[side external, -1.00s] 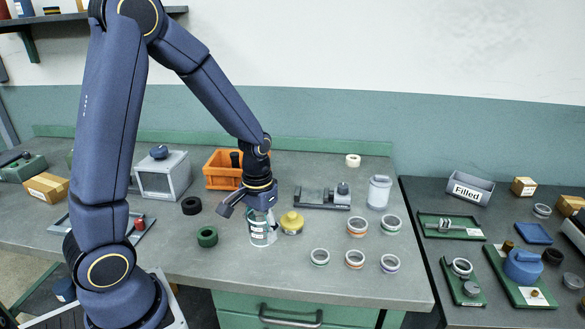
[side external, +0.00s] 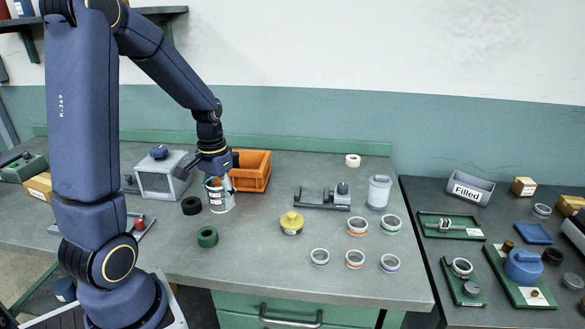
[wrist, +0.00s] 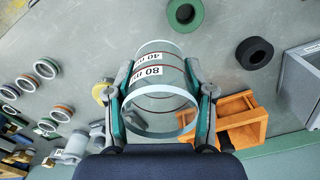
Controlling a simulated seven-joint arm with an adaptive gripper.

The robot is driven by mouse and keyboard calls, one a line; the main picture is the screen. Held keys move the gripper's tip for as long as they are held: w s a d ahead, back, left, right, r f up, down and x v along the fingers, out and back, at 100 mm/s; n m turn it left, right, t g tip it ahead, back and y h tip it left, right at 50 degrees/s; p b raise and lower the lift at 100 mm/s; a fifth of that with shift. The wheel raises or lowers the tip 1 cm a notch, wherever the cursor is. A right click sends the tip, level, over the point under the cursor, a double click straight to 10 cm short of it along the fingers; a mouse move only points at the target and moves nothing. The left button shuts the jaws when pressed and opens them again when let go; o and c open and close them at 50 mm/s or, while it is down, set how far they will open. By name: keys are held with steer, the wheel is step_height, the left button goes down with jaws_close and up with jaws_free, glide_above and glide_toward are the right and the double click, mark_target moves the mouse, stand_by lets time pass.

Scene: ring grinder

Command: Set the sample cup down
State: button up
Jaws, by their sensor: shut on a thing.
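The sample cup (side external: 220,197) is a clear cylinder with white labels and dark red lines. My gripper (side external: 222,182) is shut on it, with one finger on each side. In the wrist view the cup (wrist: 158,95) sits between the two fingers of my gripper (wrist: 162,100), its open rim facing the camera and its labels reading 80 ml and 40 ml. In the side view it is upright in front of the orange crate (side external: 262,170). I cannot tell whether its base touches the bench.
A black ring (side external: 191,205) is close on the cup's left, and a green ring (side external: 207,236) is nearer the front. A yellow-topped container (side external: 291,222) stands to the right. A grey box (side external: 163,177) stands behind left. Several banded rings lie at the bench's front right.

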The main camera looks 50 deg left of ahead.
steer(key=w+a+f, duration=0.2)
steer(key=w+f, duration=0.1)
steer(key=w, duration=0.2)
glide_above(247, 220)
step_height(247, 220, down, 5)
steer(key=shift+s+r, duration=0.15)
steer(key=shift+r, duration=0.05)
steer(key=shift+f, duration=1.7)
steer(key=o, duration=1.1)
steer(key=shift+f, duration=0.15)
steer(key=shift+o, duration=0.2)
